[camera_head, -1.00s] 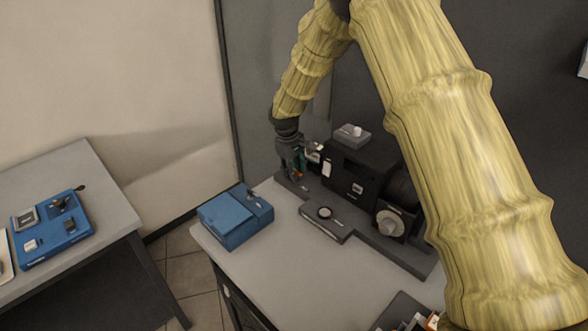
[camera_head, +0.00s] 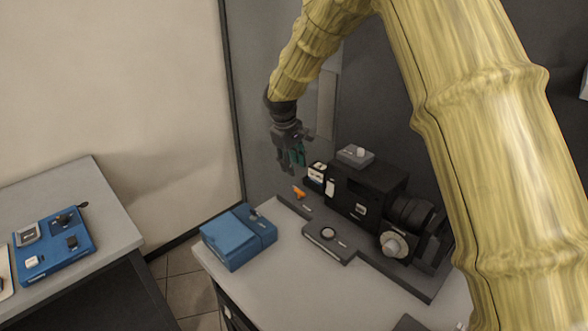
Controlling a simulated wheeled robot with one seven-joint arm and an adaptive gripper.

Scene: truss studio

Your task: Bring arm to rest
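My gripper (camera_head: 294,162) hangs from the end of my yellow-sleeved arm, fingers pointing down, with green showing at the fingers. It is in the air behind the blue box and to the left of the black machine (camera_head: 365,190). It looks apart from the machine and the table. Nothing is clearly seen in it, but the fingers are too small and dark to show whether they are open or shut. A small orange piece (camera_head: 299,192) lies below it, near the machine's left end.
A blue box (camera_head: 238,236) sits on the grey table (camera_head: 275,285) at its left edge. A dark flat unit with a round knob (camera_head: 328,234) lies before the machine. A second table (camera_head: 110,200) at left holds a blue tray (camera_head: 50,262). A dark wall stands behind my arm.

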